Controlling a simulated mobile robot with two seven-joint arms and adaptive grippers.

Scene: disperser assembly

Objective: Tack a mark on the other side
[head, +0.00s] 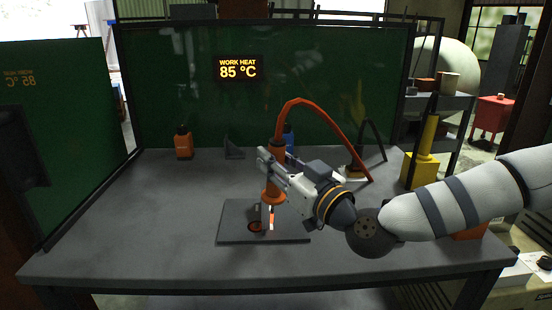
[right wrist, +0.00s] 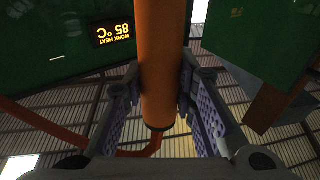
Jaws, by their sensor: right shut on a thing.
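My right gripper (head: 274,174) is shut on an orange torch (head: 272,193), holding it upright over the dark plate (head: 233,228) on the table. In the right wrist view the torch (right wrist: 161,62) runs between the two purple-padded fingers of the gripper (right wrist: 160,98). An orange hose (head: 335,118) arcs from the torch top to the right. Under the torch, a small pale upright piece with an orange glow (head: 270,217) stands on the plate. A dark orange-rimmed round part (head: 255,226) lies left of it. I cannot tell whether the tip touches the work. My left gripper is out of view.
A sign (head: 238,69) on the green screen (head: 180,85) reads WORK HEAT 85 °C. An orange bottle (head: 183,143), a dark angle block (head: 233,148) and a blue item (head: 289,138) stand at the back. A yellow object (head: 421,160) stands right. The table's left front is clear.

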